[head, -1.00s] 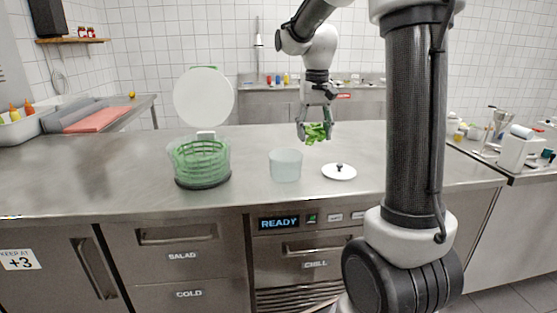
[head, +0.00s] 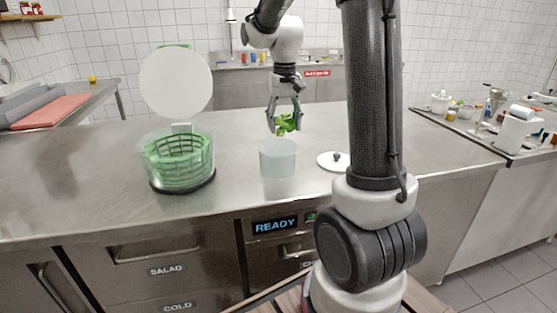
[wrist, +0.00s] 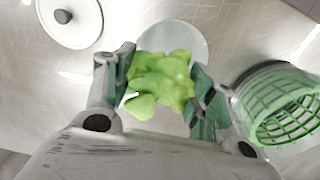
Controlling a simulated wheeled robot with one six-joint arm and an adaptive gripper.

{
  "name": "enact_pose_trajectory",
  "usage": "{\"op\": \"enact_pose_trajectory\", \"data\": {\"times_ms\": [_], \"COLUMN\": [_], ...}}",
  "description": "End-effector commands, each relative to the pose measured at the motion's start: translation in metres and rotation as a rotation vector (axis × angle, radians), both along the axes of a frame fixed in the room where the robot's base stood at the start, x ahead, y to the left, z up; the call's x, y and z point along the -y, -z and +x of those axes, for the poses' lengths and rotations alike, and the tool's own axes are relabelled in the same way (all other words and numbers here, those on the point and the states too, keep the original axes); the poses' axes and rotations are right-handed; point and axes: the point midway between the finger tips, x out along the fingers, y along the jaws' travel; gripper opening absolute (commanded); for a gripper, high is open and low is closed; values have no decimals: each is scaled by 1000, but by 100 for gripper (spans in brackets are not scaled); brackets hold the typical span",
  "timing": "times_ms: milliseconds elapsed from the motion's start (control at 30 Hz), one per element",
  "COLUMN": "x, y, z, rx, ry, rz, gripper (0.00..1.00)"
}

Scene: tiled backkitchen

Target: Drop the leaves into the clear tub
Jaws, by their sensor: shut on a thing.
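The green leaves (head: 286,124) are a bright clump held between the fingers of my gripper (head: 285,122). The wrist view shows my gripper (wrist: 163,88) shut on the leaves (wrist: 160,84), which bulge out past the fingertips. The clear tub (head: 277,158) stands open on the steel counter, just below and slightly left of the leaves in the head view. In the wrist view, the tub's rim (wrist: 192,36) shows behind the leaves, which hide part of its opening. The leaves are above the tub, apart from it.
A salad spinner with a green basket (head: 178,160) stands left of the tub, its white lid (head: 176,82) raised. A white lid with a dark knob (head: 333,161) lies right of the tub. The steel counter (head: 80,175) is clear at left.

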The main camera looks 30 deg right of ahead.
Motion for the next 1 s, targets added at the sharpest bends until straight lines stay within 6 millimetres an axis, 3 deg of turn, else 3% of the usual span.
{"op": "enact_pose_trajectory", "data": {"times_ms": [433, 467, 600, 1000], "x": [0, 0, 0, 0], "y": [12, 11, 11, 5], "z": [0, 0, 0, 1], "rx": [0, 0, 0, 2], "ry": [0, 0, 0, 0], "rz": [0, 0, 0, -1], "gripper": [31, 59, 80, 80]}}
